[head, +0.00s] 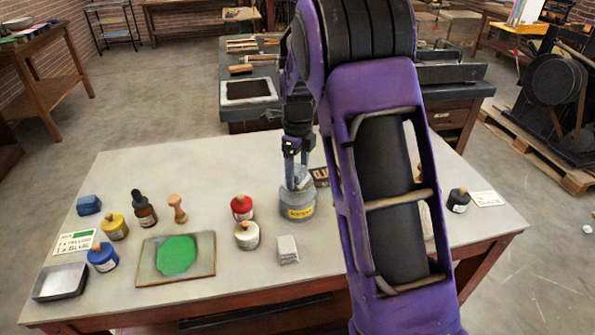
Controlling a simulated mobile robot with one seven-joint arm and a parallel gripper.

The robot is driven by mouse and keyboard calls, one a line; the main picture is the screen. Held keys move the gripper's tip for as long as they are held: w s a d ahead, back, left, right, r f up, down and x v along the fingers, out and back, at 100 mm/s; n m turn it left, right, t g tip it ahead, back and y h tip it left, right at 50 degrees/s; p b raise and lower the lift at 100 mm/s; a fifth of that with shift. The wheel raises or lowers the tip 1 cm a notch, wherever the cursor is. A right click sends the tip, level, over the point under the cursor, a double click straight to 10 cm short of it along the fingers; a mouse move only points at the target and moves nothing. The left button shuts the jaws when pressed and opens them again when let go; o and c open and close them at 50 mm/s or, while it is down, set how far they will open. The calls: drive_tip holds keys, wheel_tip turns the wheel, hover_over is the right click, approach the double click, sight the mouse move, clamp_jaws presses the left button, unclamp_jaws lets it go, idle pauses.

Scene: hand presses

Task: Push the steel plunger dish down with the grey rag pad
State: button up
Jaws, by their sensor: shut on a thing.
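A grey plunger can (297,205) with a yellow label stands upright near the middle of the light table. Its steel plunger dish (290,188) is at the top, partly covered by what is above it. My gripper (297,172) is directly over the can, pointing down, and is shut on the grey rag pad (299,179). The pad is small in the picture and sits at or just above the dish. I cannot tell whether it touches the dish.
A red-topped jar (242,207), a cream jar (247,236) and a grey block (288,250) stand left and in front of the can. A board with green ink (176,256) lies further left. My arm hides much of the table's right side. A black jar (458,200) stands at far right.

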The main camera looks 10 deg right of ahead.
wheel_tip(320, 180, up, 5)
drive_tip(key=p, duration=0.4)
drive_tip(key=shift+f, duration=0.1)
drive_tip(key=shift+r+p, duration=0.4)
drive_tip(key=shift+r, duration=0.7)
